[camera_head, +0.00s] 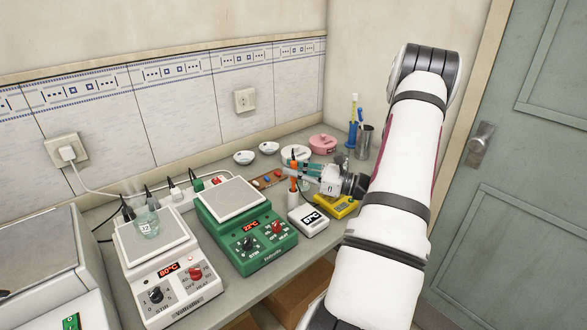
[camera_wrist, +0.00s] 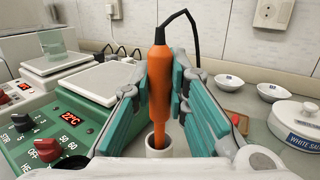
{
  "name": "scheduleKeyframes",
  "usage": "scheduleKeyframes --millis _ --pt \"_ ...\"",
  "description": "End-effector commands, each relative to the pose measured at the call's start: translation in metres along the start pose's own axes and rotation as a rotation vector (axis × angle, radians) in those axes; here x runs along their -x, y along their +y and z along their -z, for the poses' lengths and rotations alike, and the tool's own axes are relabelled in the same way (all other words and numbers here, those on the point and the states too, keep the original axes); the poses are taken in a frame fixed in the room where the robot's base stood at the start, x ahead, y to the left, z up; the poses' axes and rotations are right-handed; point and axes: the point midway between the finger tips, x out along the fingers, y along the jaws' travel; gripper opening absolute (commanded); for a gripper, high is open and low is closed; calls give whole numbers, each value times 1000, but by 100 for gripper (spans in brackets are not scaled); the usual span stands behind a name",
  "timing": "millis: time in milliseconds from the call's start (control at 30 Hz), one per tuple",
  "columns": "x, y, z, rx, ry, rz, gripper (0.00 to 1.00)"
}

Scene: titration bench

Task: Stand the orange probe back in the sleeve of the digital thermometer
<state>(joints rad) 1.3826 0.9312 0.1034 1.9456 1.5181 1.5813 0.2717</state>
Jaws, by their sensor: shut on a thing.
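The orange probe (camera_wrist: 159,85) is upright between my gripper's teal fingers, with its black cable rising from the top. My gripper (camera_wrist: 160,95) is shut on the probe's body. In the wrist view the probe's thin lower end is at the mouth of a white sleeve (camera_wrist: 158,147); how far inside it is I cannot tell. In the head view the probe (camera_head: 293,172) stands over the white sleeve (camera_head: 293,198) beside the digital thermometer (camera_head: 308,221), a white box with a dark display. My gripper (camera_head: 297,170) reaches in from the right.
A green hotplate stirrer (camera_head: 245,222) reading 22°C stands left of the thermometer, and a white one (camera_head: 158,268) with a beaker (camera_head: 146,225) beyond it. A yellow device (camera_head: 335,206) is close to the right. White dishes (camera_head: 244,157) and a pink pot (camera_head: 322,144) stand behind.

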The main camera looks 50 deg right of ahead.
Motion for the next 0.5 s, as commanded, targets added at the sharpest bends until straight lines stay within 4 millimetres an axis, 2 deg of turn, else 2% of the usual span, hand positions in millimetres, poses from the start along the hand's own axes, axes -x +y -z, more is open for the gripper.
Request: scheduleKeyframes --millis 200,500 --pt "0 0 8 -1 0 0 0" --pt "1 0 8 0 0 0 0"
